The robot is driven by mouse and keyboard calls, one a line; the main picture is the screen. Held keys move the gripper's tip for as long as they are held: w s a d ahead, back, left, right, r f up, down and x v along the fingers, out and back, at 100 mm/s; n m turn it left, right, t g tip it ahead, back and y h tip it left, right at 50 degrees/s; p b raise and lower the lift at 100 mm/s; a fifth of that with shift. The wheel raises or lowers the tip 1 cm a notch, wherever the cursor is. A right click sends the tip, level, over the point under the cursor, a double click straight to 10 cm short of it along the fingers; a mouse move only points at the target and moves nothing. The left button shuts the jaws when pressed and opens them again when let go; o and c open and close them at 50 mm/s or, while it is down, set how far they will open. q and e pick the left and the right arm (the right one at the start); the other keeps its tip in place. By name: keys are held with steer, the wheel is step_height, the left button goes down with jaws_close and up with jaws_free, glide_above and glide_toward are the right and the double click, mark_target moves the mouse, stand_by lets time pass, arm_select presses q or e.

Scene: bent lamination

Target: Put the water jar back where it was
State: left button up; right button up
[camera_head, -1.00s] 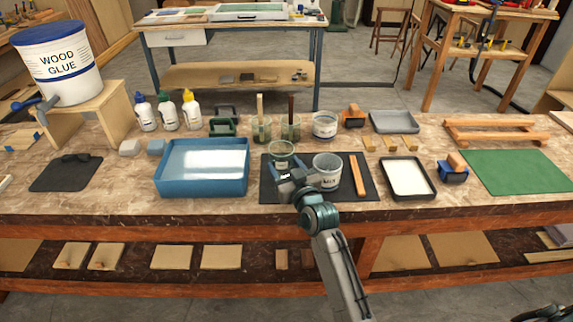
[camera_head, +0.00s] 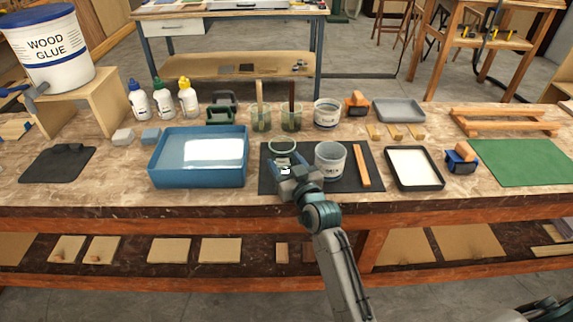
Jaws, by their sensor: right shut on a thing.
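The water jar, a clear glass jar (camera_head: 283,146), is over the left part of a black mat (camera_head: 268,182). My right gripper (camera_head: 287,168) comes in from the front and is shut on the jar. The gripper hides the lower part of the jar, so I cannot tell whether its base touches the mat. The jar looks upright. A white labelled tub (camera_head: 331,160) stands close to its right on the same mat. My left gripper is not in view.
A blue water tray (camera_head: 160,172) is left of the mat. A wooden stick (camera_head: 361,165) lies on the mat's right side. Two glass jars with tools (camera_head: 261,120) (camera_head: 291,120) stand behind. A black-rimmed white tray (camera_head: 414,168) is to the right. Bare bench shows in front.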

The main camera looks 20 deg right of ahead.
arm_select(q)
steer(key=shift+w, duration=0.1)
arm_select(e)
steer(key=o, duration=1.2)
steer(key=shift+f, duration=0.1)
steer(key=shift+c, duration=0.2)
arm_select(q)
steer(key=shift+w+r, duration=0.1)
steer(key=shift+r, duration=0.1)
arm_select(e)
steer(key=shift+s, duration=0.4)
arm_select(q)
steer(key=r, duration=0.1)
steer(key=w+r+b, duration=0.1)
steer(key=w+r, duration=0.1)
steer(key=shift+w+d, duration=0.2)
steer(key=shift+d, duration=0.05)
arm_select(e)
steer(key=s+d, duration=0.1)
steer(key=s, duration=1)
steer(key=shift+d, duration=0.15)
